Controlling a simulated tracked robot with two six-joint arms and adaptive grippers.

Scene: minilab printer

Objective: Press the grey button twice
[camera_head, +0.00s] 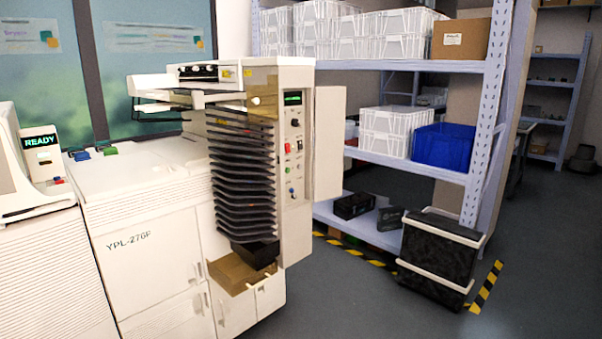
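The minilab printer (150,230) is a large cream machine marked YPL-27GF, standing at the left and centre. On its tall right-hand column is a narrow control panel (293,150) with a small green-lit display (292,98). Below the display are a dark round knob (295,123), a red switch (300,145) and several small coloured buttons or lamps. The controls are too small for me to single out the grey button with certainty. Neither of my grippers shows in this view.
Black stacked trays (243,180) project from the column's front, above an open brown bin (237,273). A screen (41,141) at the left reads READY. Shelving with a blue crate (442,147) stands behind. A black case (437,258) stands on the floor. Floor at the lower right is clear.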

